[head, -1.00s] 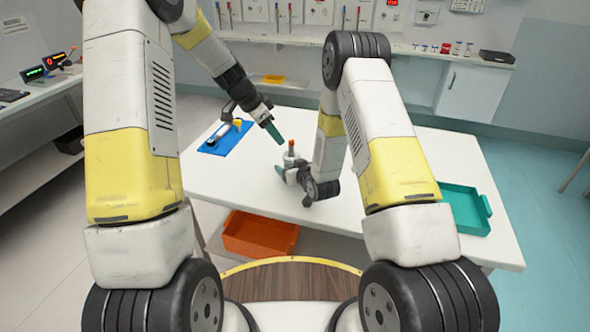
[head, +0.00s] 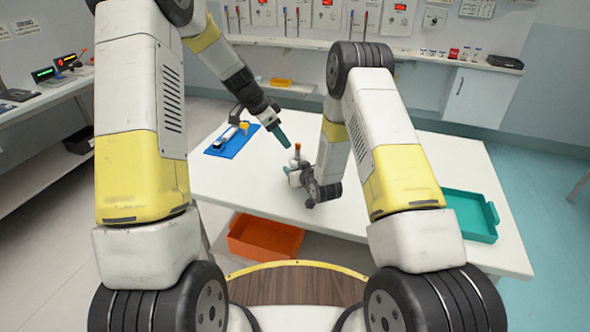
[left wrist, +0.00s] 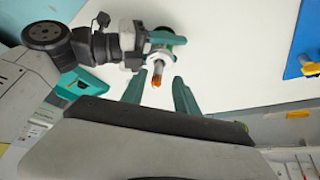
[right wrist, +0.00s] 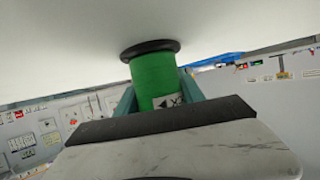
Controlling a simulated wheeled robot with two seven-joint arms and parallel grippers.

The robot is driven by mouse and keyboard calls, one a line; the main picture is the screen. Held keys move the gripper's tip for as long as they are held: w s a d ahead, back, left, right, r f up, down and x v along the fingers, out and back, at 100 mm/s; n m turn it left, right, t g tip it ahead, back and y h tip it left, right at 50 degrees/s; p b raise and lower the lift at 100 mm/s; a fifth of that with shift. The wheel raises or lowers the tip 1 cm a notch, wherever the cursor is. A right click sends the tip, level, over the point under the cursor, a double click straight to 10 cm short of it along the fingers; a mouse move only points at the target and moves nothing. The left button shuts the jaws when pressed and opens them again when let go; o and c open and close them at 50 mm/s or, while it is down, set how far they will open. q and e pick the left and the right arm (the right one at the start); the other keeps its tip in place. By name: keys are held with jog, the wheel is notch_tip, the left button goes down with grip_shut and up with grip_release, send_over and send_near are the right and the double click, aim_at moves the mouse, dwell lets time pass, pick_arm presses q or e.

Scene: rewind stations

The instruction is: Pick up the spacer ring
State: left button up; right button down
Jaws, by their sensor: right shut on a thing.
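My right gripper (right wrist: 157,88) is shut on a green spool (right wrist: 157,76) with a black flange, shown close up in the right wrist view. In the left wrist view, a white ring-shaped piece (left wrist: 159,57) surrounds an orange-tipped post (left wrist: 157,75) beside the right gripper. I cannot tell for sure that this is the spacer ring. My left gripper (left wrist: 159,80) is open and empty, its teal fingers apart on either side of the post in that picture. In the head view, the left gripper (head: 281,134) hangs above the table, just up and left of the orange tip (head: 297,147).
A blue mat (head: 222,152) with small items lies at the table's left. A teal tray (head: 470,236) sits at the right edge. An orange bin (head: 265,238) is below the white table (head: 400,240). The front middle of the tabletop is clear.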

aim_at(298, 149)
pick_arm(q)
jog(key=o, duration=0.4)
jog(key=shift+d, duration=0.1)
jog(key=shift+o, duration=1)
jog(key=d+m, duration=0.1)
jog(key=d+m+g, duration=0.1)
jog(key=m, duration=0.1)
jog(key=w+d+r+m+y, duration=0.1)
jog(key=shift+d+r+m+g, duration=0.1)
jog(key=shift+d+m+g, duration=0.2)
jog(key=shift+d+m, duration=0.1)
jog(key=m+y, duration=0.1)
jog(key=d+r+m+y, duration=0.1)
jog(key=m, duration=0.1)
jog(key=w+r+m+g+y, duration=0.1)
jog(key=m, duration=0.1)
jog(key=shift+w+d, duration=0.1)
jog(key=shift+d, duration=0.2)
jog(key=shift+w+r+m+y, duration=0.25)
jog(key=shift+m+y, duration=0.35)
jog(key=f, duration=1.1)
jog(key=shift+a+f, duration=0.2)
jog(key=shift+f, duration=0.05)
